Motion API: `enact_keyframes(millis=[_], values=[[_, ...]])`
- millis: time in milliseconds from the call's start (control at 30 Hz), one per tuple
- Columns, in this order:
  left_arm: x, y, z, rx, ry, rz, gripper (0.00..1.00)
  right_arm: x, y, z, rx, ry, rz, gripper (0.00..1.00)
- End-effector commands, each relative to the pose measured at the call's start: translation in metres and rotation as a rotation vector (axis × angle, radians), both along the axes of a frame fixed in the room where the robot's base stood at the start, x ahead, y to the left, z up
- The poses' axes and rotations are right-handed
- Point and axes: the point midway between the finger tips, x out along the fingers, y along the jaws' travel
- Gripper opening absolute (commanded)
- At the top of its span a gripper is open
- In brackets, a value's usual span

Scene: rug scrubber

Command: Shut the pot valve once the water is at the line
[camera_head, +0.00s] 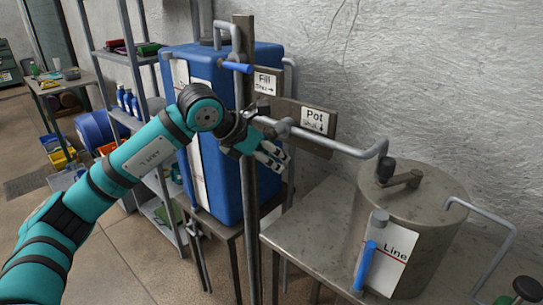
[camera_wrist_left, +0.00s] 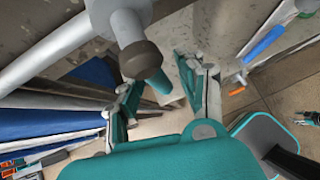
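The steel pot (camera_head: 425,215) stands on a metal table at the right, with a "Line" label (camera_head: 398,246) and red line. Beside the label is a blue upright bar (camera_head: 365,268); its top looks about level with the red line. The "Pot" sign (camera_head: 313,120) is on a wooden board above the pipe to the pot. My left gripper (camera_head: 272,152) is at this pipe, below the sign. In the left wrist view its fingers (camera_wrist_left: 165,100) are spread, with a teal handle end (camera_wrist_left: 157,82) between them; I cannot tell if they touch.
A blue tank (camera_head: 215,130) stands behind my left arm, with a "Fill" sign (camera_head: 265,82) and a blue valve handle (camera_head: 236,67) above my gripper. A metal post stands close to the hand. Shelves with blue bottles (camera_head: 127,100) are at the left.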

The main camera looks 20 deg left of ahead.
Motion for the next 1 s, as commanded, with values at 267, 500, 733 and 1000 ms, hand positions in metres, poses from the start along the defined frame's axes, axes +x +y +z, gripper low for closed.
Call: enact_keyframes(millis=[267, 500, 733, 1000], values=[[-0.03, 0.019, 0.036, 0.002, -0.006, 0.002, 0.39, 0.0, 0.0, 0.0, 0.0, 0.0, -0.001, 0.39], [-0.058, 0.036, 0.069, 0.001, -0.004, 0.003, 0.39, 0.0, 0.0, 0.0, 0.0, 0.0, -0.001, 0.39], [-0.07, 0.042, 0.082, 0.0, -0.002, 0.002, 0.39, 0.0, 0.0, 0.0, 0.0, 0.0, -0.001, 0.39], [-0.071, 0.043, 0.083, 0.0, -0.001, 0.002, 0.39, 0.0, 0.0, 0.0, 0.0, 0.0, -0.001, 0.39]])
